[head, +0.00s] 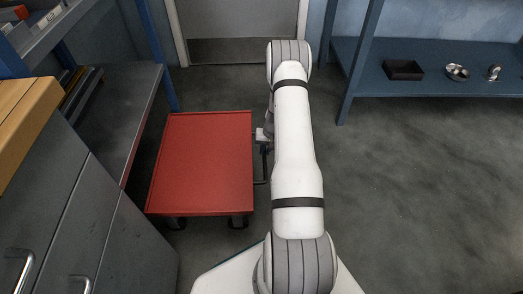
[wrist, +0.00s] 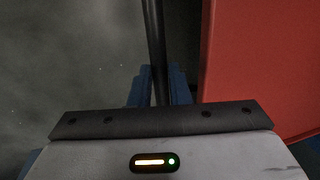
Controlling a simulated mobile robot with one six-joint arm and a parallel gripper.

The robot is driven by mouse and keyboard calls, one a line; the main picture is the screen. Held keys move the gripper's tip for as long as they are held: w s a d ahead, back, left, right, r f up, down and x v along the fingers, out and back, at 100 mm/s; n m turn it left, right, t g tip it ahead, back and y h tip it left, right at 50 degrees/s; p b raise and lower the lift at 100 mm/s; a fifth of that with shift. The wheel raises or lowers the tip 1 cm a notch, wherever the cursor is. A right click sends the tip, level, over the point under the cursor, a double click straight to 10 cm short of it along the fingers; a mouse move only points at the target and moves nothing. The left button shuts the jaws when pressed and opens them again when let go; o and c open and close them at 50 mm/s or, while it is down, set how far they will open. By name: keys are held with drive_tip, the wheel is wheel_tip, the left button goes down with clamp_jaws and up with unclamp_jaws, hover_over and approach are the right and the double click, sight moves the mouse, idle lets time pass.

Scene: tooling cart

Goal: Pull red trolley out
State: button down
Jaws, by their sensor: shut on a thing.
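The red trolley (head: 204,160) stands on the floor left of my arm in the head view, its flat top empty and dark wheels showing under its near edge. It also shows at the right of the wrist view (wrist: 262,65). A dark bar handle (head: 264,166) runs along its right side; it is the dark rod (wrist: 156,45) in the wrist view. My gripper (wrist: 160,88) has its blue fingers on either side of this rod and is shut on it. In the head view my arm hides part of the gripper and handle.
A grey shelf unit with blue posts (head: 143,100) stands close left of the trolley. Grey cabinets (head: 95,215) stand at the near left. A blue shelf (head: 440,88) at the back right holds a dark tray and metal parts. A door (head: 240,30) is behind. The floor at right (head: 430,200) is clear.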

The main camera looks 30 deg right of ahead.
drive_tip(key=shift+w+a, duration=0.1)
drive_tip(key=shift+w, duration=0.05)
drive_tip(key=c, duration=1.4)
unclamp_jaws()
drive_tip(key=shift+w, duration=0.1)
drive_tip(key=shift+o, duration=0.2)
drive_tip(key=shift+r, duration=0.1)
wheel_tip(320, 180, up, 7)
drive_tip(key=d+p, duration=0.1)
drive_tip(key=p, duration=0.2)
drive_tip(key=shift+s+d+r, duration=0.2)
drive_tip(key=shift+s, duration=0.2)
